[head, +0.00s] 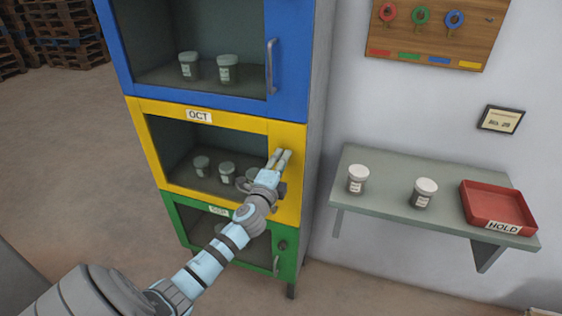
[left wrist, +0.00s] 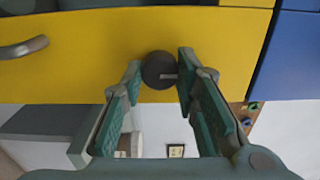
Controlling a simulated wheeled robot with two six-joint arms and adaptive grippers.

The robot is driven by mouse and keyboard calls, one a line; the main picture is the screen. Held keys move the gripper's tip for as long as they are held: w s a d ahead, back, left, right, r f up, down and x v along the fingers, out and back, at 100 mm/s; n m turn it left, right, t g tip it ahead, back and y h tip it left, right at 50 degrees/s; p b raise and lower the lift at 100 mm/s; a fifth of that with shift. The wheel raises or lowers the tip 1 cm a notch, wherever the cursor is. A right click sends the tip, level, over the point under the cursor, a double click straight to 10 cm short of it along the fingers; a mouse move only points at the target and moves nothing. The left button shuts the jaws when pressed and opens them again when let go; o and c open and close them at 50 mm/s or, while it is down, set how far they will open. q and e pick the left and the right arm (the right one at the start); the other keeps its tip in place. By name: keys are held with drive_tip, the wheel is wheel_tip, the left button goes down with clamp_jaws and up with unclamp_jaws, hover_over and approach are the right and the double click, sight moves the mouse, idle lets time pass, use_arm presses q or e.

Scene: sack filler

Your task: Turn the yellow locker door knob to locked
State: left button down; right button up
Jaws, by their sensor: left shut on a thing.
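The yellow locker door (head: 290,208) is the middle one, between a blue and a green door. It is closed, with a window and an "OCT" label. My left gripper (head: 281,157) reaches its right frame; the knob is hidden there by the gripper. In the left wrist view, the dark round knob (left wrist: 158,71) sits on the yellow face (left wrist: 80,55), between the fingertips of the left gripper (left wrist: 161,68). The gripper is shut on it. A pale line on the knob points right in that view. My right gripper is not in view.
The blue door (head: 290,90) is above and the green door (head: 287,263) below. A wall shelf (head: 390,208) stands to the right with two jars and a red HOLD tray (head: 497,207). A key board (head: 440,40) hangs above. Open floor lies at left.

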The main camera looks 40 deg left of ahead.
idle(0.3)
use_arm(q)
drive_tip(key=c, duration=1.3)
unclamp_jaws()
drive_tip(key=v, duration=1.2)
drive_tip(key=shift+d, duration=0.1)
drive_tip(key=shift+w, duration=0.1)
